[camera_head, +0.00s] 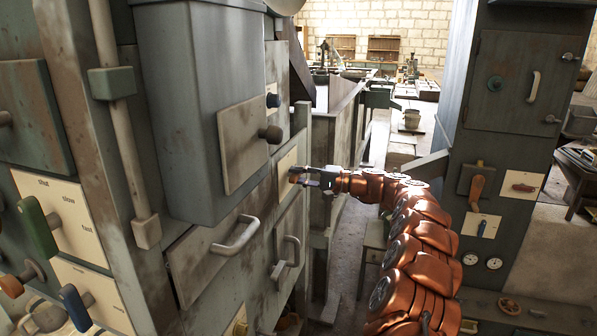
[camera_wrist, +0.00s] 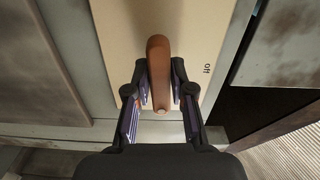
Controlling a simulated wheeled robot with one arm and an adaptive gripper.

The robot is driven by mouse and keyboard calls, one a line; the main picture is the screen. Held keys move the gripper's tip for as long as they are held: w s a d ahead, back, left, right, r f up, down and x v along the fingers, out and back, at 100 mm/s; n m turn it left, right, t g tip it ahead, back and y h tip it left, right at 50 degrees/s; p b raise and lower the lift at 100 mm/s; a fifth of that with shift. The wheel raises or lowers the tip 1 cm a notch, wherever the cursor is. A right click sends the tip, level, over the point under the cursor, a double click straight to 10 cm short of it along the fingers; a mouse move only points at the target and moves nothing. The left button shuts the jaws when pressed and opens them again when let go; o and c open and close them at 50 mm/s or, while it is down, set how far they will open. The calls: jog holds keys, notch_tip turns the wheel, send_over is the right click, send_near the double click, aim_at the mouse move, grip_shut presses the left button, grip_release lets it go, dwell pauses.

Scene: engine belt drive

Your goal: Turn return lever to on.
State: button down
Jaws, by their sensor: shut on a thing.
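A brown lever (camera_wrist: 158,80) stands out from a cream plate (camera_wrist: 203,30) in the wrist view. The word "off" is printed sideways on the plate, to the right of the lever. My gripper (camera_wrist: 160,70) is shut on the lever, with one finger on each side of it. In the head view, my gripper (camera_head: 312,179) reaches the cream plate (camera_head: 285,165) on the side of the grey machine. The lever's tip (camera_head: 294,178) shows small there. No "on" label is readable.
A large grey box with a knob (camera_head: 270,134) juts out left of my gripper. Drawer handles (camera_head: 236,237) stick out below. A grey cabinet (camera_head: 513,90) with an orange lever (camera_head: 476,188) stands to the right. An open aisle runs between them.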

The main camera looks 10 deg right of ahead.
jog(key=shift+m, duration=0.5)
jog(key=c, duration=1)
grip_release()
jog(key=shift+c, duration=0.2)
jog(key=v, duration=1.2)
